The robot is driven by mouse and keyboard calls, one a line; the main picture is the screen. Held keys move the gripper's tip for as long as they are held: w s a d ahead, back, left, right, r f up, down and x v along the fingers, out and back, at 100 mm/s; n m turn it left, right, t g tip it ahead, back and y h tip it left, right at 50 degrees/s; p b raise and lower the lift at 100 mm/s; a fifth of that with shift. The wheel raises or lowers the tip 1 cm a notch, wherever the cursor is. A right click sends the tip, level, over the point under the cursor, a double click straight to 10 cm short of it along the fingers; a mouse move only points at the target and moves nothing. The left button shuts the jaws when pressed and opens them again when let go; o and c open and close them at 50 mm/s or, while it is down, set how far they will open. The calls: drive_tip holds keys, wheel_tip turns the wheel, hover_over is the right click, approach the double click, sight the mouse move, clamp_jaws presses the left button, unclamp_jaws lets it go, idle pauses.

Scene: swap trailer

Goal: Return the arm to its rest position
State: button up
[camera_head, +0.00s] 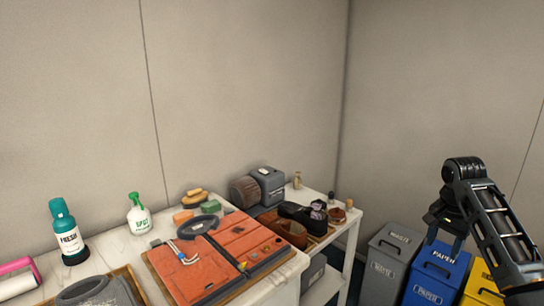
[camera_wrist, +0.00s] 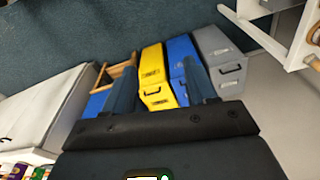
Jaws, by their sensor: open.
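My arm comes in from the lower right in the head view and folds over at a raised elbow. My gripper (camera_head: 446,226) hangs from it, pointing down, in front of the bins. In the wrist view my gripper (camera_wrist: 160,92) shows two dark fingers spread apart with nothing between them. The grey bin (camera_wrist: 218,62), blue bin (camera_wrist: 184,58) and yellow bin (camera_wrist: 153,70) lie beyond the fingers, and none of them is held.
In the head view, a grey bin (camera_head: 384,272), a blue bin (camera_head: 430,285) and a yellow bin (camera_head: 480,290) stand at the right. A white table (camera_head: 285,292) at the left holds an orange board (camera_head: 205,270), a teal bottle (camera_head: 68,235) and a spray bottle (camera_head: 138,216). Shoes (camera_head: 300,215) sit farther back.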

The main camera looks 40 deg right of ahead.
drive_tip(key=w+a+f+n+t, duration=0.2)
drive_tip(key=w+a+f, duration=0.25)
drive_tip(key=a, duration=0.35)
drive_tip(key=w+a+f+n+t, duration=0.1)
drive_tip(key=w+a+f+t, duration=0.15)
drive_tip(key=w+a, duration=0.45)
drive_tip(key=w+a+f+n+t, duration=0.2)
drive_tip(key=w+a+f, duration=0.15)
drive_tip(key=a, duration=0.65)
drive_tip(key=s+a+f+n+t, duration=0.2)
drive_tip(key=a+f, duration=0.1)
drive_tip(key=a, duration=0.9)
drive_tip(key=s+a+r+n+t, duration=0.2)
drive_tip(key=s+a+n+t, duration=0.15)
drive_tip(key=s+a, duration=1)
drive_tip(key=s+d+r+n+t+y, duration=0.1)
drive_tip(key=s+r+n+t, duration=0.1)
drive_tip(key=s+r+n, duration=0.6)
drive_tip(key=s+r, duration=0.6)
drive_tip(key=s, duration=0.3)
drive_tip(key=shift+d+r+t, duration=0.35)
drive_tip(key=shift+r+t, duration=0.05)
drive_tip(key=shift+n, duration=0.25)
